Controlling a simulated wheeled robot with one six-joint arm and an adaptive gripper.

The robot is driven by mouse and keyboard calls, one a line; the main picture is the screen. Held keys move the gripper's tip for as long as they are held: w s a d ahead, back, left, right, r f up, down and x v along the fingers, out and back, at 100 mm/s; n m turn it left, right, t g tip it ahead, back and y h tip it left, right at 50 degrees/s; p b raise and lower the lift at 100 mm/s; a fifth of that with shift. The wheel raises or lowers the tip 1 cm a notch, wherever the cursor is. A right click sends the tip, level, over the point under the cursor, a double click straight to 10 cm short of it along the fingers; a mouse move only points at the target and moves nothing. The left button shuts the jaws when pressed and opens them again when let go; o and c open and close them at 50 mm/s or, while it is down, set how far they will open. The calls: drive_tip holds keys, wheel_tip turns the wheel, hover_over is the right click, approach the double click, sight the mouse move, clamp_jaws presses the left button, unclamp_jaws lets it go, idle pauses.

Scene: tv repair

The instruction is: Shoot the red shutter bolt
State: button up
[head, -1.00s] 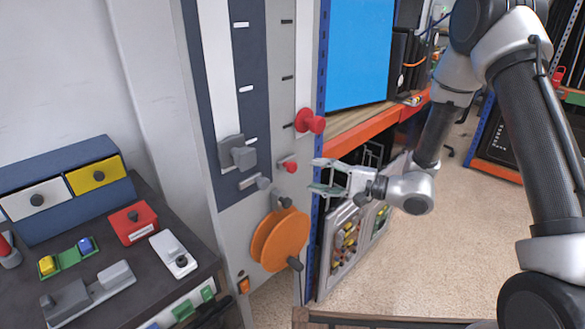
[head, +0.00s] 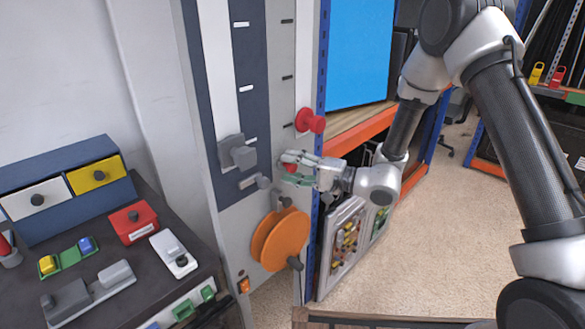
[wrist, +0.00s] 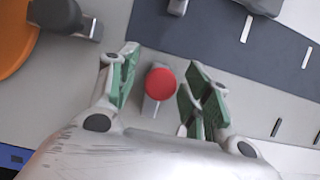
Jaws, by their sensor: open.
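The red shutter bolt has a round red knob (wrist: 160,84) on a short grey bar, on the light grey panel face. In the wrist view the knob lies between the two green-padded fingers of my gripper (wrist: 162,72), with a gap on each side. In the head view my gripper (head: 287,168) is at the panel from the right, and a bit of the red knob (head: 290,157) shows by the fingertips. The gripper is open. The fingers hide most of the bolt in the head view, and its depth between them is hard to tell.
A larger red knob (head: 311,121) sticks out above my gripper. An orange wheel (head: 279,240) with a dark handle is below. A bench with drawers (head: 95,173) stands at far left.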

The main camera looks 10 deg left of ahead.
clamp_jaws()
drive_tip(key=shift+w+d, duration=1.05)
drive_tip(key=shift+w, duration=0.3)
unclamp_jaws()
drive_tip(key=v, duration=1.2)
drive_tip(key=shift+w, duration=0.1)
